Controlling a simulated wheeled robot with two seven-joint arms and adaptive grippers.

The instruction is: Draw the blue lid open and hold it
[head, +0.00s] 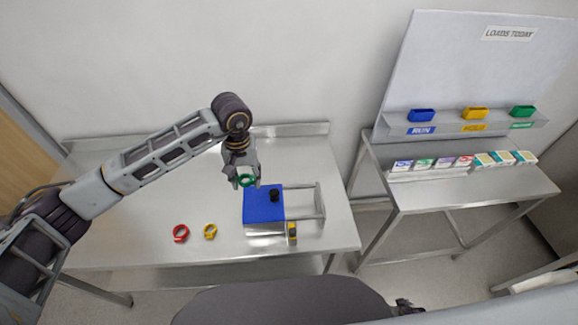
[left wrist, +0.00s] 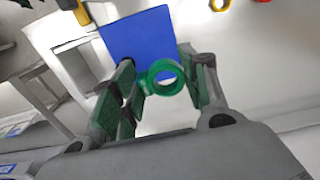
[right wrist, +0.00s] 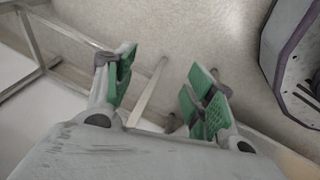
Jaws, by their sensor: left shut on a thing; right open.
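The blue lid (head: 260,208) lies flat on a metal box (head: 262,229) on the left table, with a black knob (head: 274,195) near its right side. Metal rails (head: 305,217) extend to the right of the lid. The lid also shows in the left wrist view (left wrist: 138,45). My left gripper (head: 247,182) is shut on a green ring (left wrist: 162,77), just behind the lid's left end and apart from the knob. My right gripper (right wrist: 160,80) is open and empty in the right wrist view, away from the lid.
A red ring (head: 180,233) and a yellow ring (head: 210,231) lie left of the box. A yellow-and-dark part (head: 292,233) is at its front right. A second table at right bears several small boxes and a board with blue, yellow and green bins (head: 422,115).

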